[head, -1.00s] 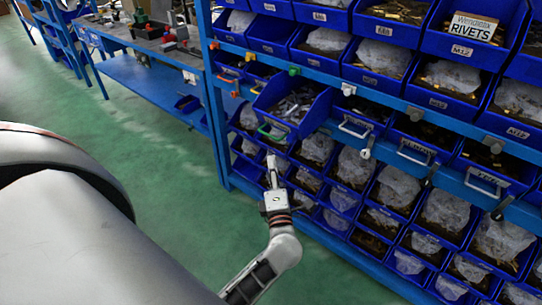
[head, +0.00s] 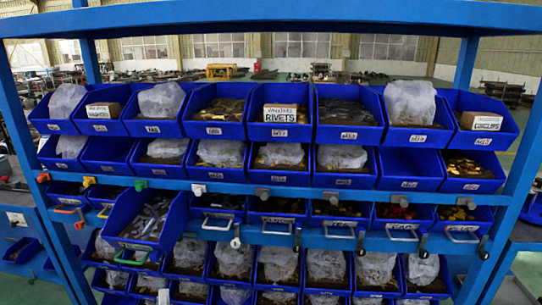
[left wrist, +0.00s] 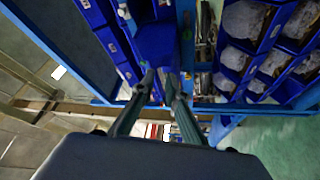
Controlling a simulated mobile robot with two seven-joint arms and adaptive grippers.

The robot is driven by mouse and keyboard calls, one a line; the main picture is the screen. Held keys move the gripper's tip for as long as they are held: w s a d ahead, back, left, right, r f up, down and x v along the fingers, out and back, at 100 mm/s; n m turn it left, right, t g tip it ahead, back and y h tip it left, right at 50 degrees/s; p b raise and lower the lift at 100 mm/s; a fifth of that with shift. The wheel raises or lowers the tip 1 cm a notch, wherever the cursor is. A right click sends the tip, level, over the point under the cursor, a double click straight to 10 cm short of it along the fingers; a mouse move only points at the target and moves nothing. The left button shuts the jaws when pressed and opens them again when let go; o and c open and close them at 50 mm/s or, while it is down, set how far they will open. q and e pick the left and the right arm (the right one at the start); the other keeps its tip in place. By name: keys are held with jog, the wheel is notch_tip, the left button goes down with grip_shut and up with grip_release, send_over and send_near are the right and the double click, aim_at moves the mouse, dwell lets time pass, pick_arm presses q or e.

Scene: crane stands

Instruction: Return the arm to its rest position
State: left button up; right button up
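In the left wrist view, the two dark fingers of my left gripper (left wrist: 160,80) reach forward with a gap between their tips. It is open and nothing shows between the fingers. A blue bin (left wrist: 155,45) lies just beyond the tips. The pulled-out blue bin (head: 118,218) has a green handle and grey metal parts inside. My right gripper is in neither view.
A blue rack (head: 330,186) with rows of blue bins fills the head view. A box labelled RIVETS (head: 281,113) sits in the top row. Bin handles stick out along the middle rail. Green floor (left wrist: 285,140) shows beside the rack in the wrist view.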

pick_arm(q)
jog(key=s+d+f+m+h, duration=0.45)
jog(key=d+m+h, duration=0.25)
jog(key=m, duration=0.3)
jog(key=s+d+f+m+g+h, duration=0.1)
jog(key=s+f+m+g+h, duration=0.1)
jog(key=s+f+m+g, duration=0.6)
jog(key=s+f+m, duration=0.4)
jog(key=s+f, duration=0.2)
jog(key=shift+d+f+h, duration=0.3)
jog(key=shift+f+h, duration=0.1)
jog(key=shift+o, duration=0.4)
jog(key=shift+r, duration=0.1)
